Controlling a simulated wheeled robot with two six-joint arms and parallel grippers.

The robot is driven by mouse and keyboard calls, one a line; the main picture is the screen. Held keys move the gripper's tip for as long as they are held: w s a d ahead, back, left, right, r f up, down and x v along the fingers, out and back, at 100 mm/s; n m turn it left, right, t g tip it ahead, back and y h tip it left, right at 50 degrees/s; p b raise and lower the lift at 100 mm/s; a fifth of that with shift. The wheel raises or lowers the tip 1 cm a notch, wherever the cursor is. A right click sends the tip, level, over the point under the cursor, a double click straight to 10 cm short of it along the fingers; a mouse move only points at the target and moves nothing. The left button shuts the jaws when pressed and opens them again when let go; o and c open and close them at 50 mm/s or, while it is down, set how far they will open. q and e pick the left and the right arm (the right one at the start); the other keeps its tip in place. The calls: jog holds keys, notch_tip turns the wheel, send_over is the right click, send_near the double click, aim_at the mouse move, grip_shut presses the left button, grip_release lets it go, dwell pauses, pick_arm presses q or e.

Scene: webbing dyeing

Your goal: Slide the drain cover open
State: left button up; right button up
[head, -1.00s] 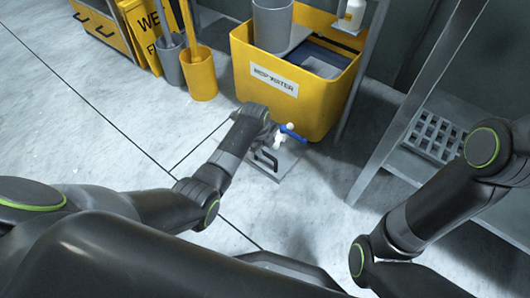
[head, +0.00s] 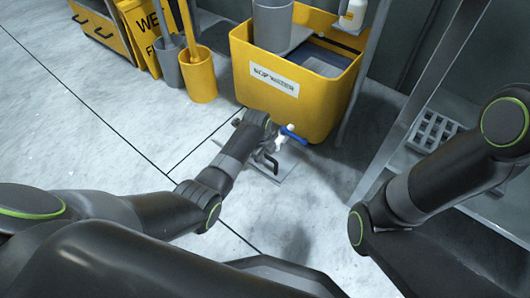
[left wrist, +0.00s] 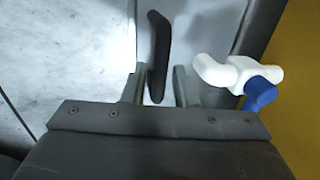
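The drain cover (head: 290,168) is a flat grey plate on the floor in front of the yellow mop-water bin. Its dark bar handle (left wrist: 158,50) rises between the two fingers of my left gripper (left wrist: 159,88) in the left wrist view. The fingers stand apart on either side of the handle, with narrow gaps visible. In the head view my left gripper (head: 266,148) is low over the plate and hides part of it. My right arm shows at the right, but its gripper is outside the view.
A white tap with a blue lever (head: 288,132) sticks out of the yellow bin (head: 310,115) close beside my left gripper. A metal shelf rack (head: 408,158) stands to the right. Grey and yellow buckets (head: 200,82) stand at the back left. The floor at left is clear.

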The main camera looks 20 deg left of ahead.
pick_arm(q)
grip_shut()
jog(key=shift+a, duration=0.1)
jog(key=shift+w+a, duration=0.1)
jog(key=shift+a, duration=0.2)
jog(key=a, duration=0.1)
jog(key=w+a, duration=0.1)
jog(key=a, duration=0.2)
jog(key=shift+w+a, duration=0.4)
jog(key=w+a+b, duration=0.2)
jog(key=w+a, duration=0.1)
jog(key=a, duration=0.6)
jog(key=shift+w+a+b, duration=0.2)
jog(key=shift+a+b, duration=0.1)
jog(key=shift+b, duration=0.05)
jog(key=shift+o, duration=1.5)
grip_release()
